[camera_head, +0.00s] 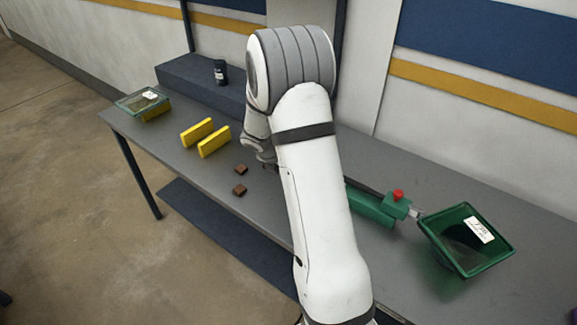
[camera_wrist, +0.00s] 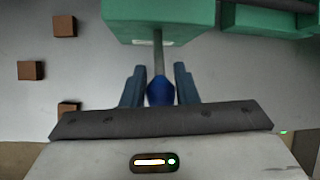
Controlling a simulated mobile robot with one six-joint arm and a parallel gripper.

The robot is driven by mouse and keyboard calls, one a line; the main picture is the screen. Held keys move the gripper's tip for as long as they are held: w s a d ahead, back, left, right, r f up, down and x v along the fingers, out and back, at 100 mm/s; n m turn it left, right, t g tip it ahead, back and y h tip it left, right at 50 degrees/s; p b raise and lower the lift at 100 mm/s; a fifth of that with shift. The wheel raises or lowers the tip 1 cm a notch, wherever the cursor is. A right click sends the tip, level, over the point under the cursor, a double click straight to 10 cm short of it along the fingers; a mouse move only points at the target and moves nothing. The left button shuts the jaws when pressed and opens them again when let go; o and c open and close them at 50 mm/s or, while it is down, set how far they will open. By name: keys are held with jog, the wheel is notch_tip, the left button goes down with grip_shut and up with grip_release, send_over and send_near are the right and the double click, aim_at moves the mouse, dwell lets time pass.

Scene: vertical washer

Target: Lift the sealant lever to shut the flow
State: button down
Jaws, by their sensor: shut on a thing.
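In the wrist view, my gripper (camera_wrist: 160,78) has its two blue fingers on either side of the blue knob of the sealant lever (camera_wrist: 160,91), shut on it. A thin grey rod runs from the knob to a green housing (camera_wrist: 160,18) just beyond the fingertips. In the head view, part of a green dispenser (camera_head: 370,204) with a red knob (camera_head: 397,195) shows right of my arm. Its spout points toward a green tray (camera_head: 432,232) with a white label. The lever and my fingers are hidden behind my arm in the head view.
Brown blocks (camera_head: 240,190) and two yellow blocks (camera_head: 214,141) stand on the grey table (camera_head: 180,148) left of my arm. A clear-topped tray (camera_head: 141,101) sits at the far left. A dark jar (camera_head: 220,72) stands on a blue ledge (camera_head: 195,84) by the wall.

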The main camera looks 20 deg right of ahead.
jog(key=c, duration=1.2)
grip_release()
jog(key=shift+a+r, duration=0.1)
jog(key=b+v, duration=0.1)
jog(key=v, duration=0.6)
jog(key=shift+a+r, duration=0.15)
jog(key=shift+r, duration=0.2)
